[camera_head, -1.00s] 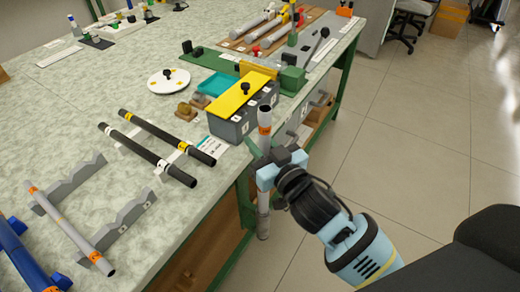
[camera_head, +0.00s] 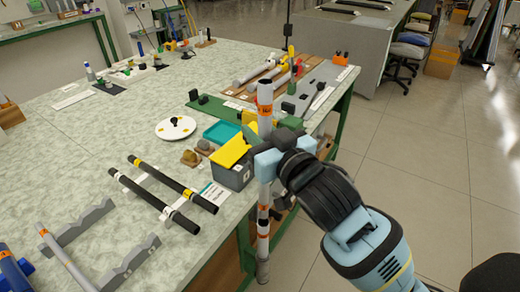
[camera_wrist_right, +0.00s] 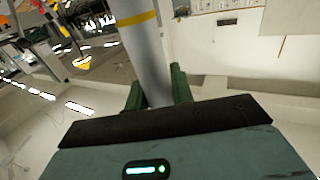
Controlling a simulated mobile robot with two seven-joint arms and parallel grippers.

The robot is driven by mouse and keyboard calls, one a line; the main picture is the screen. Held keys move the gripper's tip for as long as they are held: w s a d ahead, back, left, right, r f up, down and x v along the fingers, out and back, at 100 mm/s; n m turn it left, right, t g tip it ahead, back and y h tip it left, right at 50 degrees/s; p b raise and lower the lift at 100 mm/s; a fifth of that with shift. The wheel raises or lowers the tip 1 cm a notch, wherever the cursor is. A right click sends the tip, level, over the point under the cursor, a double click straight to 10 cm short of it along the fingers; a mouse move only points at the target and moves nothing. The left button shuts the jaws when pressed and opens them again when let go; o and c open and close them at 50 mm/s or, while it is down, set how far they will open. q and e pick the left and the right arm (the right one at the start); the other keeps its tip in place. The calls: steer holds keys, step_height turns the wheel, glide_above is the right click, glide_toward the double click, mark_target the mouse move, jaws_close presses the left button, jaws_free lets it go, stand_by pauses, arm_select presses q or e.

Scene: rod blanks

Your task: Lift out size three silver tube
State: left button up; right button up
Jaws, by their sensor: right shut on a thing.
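A silver-grey tube (camera_head: 265,122) with an orange band near its top stands upright in front of the bench's right edge. My right gripper (camera_head: 265,150) is shut around it. The tube also shows between the green fingers in the right wrist view (camera_wrist_right: 146,55), with a yellow-orange band. Below the gripper the grey tube shape continues down, with orange bands and a dark ring; I cannot tell whether this is one tube or a second tube below. No size mark is readable. My left gripper is not in view.
A grey bin with a yellow lid (camera_head: 232,178) stands on the bench just left of the tube. Two black rods (camera_head: 165,185) lie on supports, and grey notched rests (camera_head: 80,222) lie further left. Floor (camera_head: 430,150) to the right is clear.

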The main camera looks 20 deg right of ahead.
mark_target(259, 101)
step_height(259, 101, up, 7)
steer(key=shift+r+p, duration=0.1)
steer(key=shift+p, duration=0.55)
steer(key=shift+p, duration=0.4)
